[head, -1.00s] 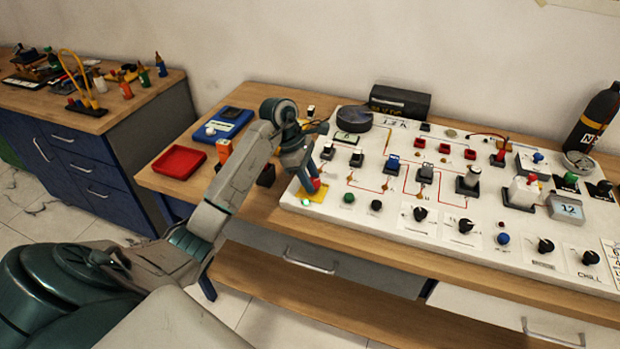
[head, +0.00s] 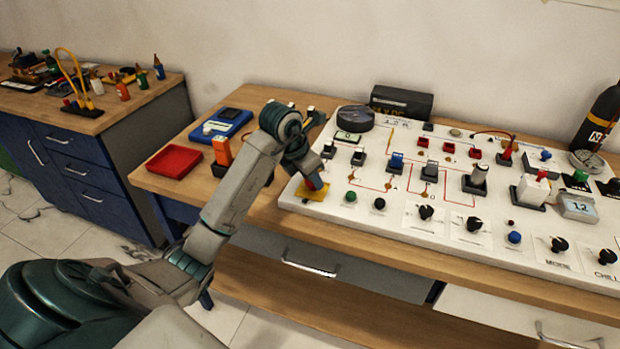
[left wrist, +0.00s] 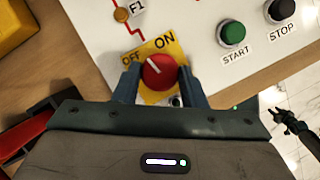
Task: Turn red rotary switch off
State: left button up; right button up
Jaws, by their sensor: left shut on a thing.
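The red rotary switch (left wrist: 160,74) sits on a yellow plate (left wrist: 146,52) marked OFF and ON, in the middle of the left wrist view. Its white mark points up and left, between the two words. My left gripper (left wrist: 158,84) is shut on the red knob, with one dark finger on each side of it. In the head view my left gripper (head: 314,184) reaches down to the front left corner of the panel and hides most of the switch; a yellow plate edge (head: 312,193) shows. I do not see my right gripper in the head view.
The white panel (head: 440,190) carries several knobs and switches. A green START button (left wrist: 232,33) and a black STOP button (left wrist: 279,11) are right of the switch. A red tray (head: 173,161) stands to the left. A dark shape (left wrist: 297,128) at the right is unclear.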

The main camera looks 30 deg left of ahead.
pick_arm(q)
jog(key=n+y, duration=0.1)
jog(key=n, duration=0.2)
jog(key=shift+d, duration=0.15)
jog(key=shift+n+y, duration=0.7)
jog(key=shift+n, duration=0.8)
jog(key=o, duration=1)
